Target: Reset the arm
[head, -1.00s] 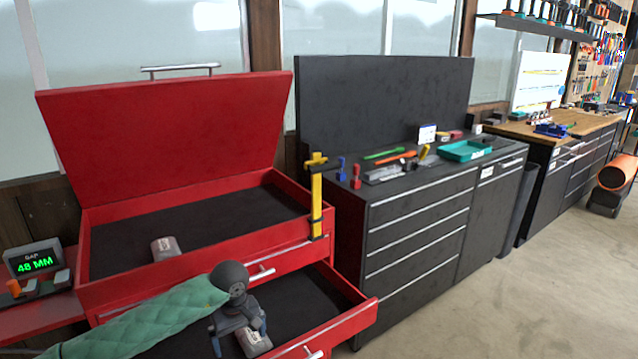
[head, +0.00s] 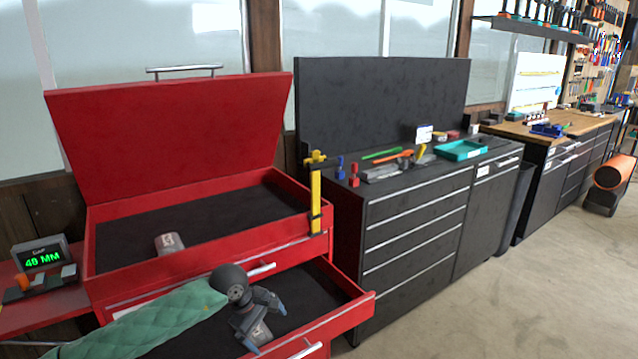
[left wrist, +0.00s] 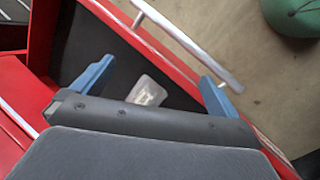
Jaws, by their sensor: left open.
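My left gripper (head: 258,320) is open above the pulled-out lower drawer (head: 342,318) of the red tool chest. My left arm wears a green quilted sleeve. My right gripper is out of view.
The chest's red lid (head: 175,130) stands open, and a similar grey block (head: 169,244) lies in the top tray. A yellow clamp-like tool (head: 315,195) stands at its right corner. A gap display (head: 43,258) is at left. A dark cabinet (head: 415,230) stands to the right; open floor lies beyond.

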